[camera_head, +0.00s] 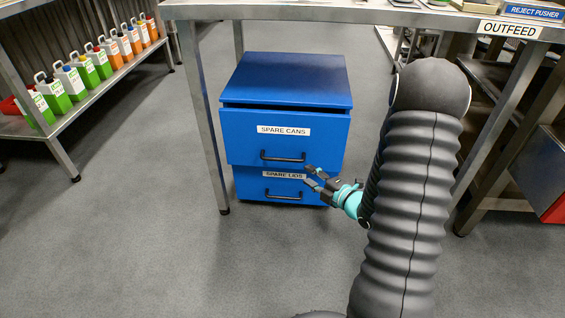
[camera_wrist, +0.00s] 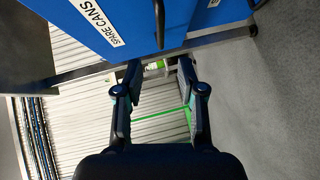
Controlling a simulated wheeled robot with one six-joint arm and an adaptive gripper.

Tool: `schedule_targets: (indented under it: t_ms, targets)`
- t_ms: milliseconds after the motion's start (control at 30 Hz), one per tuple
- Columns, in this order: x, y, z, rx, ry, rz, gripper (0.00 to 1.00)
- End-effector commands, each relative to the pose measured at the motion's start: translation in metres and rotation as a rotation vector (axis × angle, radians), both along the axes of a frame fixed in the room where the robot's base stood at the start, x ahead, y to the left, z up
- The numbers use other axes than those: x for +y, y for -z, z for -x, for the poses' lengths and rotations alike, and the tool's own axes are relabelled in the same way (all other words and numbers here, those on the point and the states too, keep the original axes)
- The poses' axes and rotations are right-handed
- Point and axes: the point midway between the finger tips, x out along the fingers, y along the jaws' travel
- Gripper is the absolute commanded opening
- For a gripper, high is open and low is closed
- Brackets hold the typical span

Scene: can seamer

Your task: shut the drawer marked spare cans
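The blue spare cans drawer (camera_head: 284,135) is the upper one of a blue two-drawer cabinet (camera_head: 290,78). It stands out from the cabinet, with a dark gap showing along its top edge. Its black bar handle (camera_head: 283,157) is on the lower part of its front. My gripper (camera_head: 309,176) is just right of and below this handle in the head view, its fingers apart and empty. In the wrist view my gripper (camera_wrist: 158,65) is also open, with the drawer front (camera_wrist: 120,35) and its handle (camera_wrist: 159,20) above the fingertips. I cannot tell whether it touches the drawer.
The spare lids drawer (camera_head: 250,183) sits below, looking shut. A steel table (camera_head: 350,12) stands over the cabinet, with a leg (camera_head: 204,115) close on its left. A rack (camera_head: 90,95) holds several bottles at left. The floor (camera_head: 170,230) in front is clear.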

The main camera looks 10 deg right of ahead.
Motion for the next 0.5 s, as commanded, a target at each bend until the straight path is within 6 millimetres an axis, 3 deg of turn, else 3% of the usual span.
schedule_targets:
  t_ms: [167, 500]
  targets:
    - [0.004, 0.005, -0.003, -0.022, -0.016, -0.005, 0.39]
    - [0.031, 0.012, -0.051, -0.023, -0.018, -0.006, 0.39]
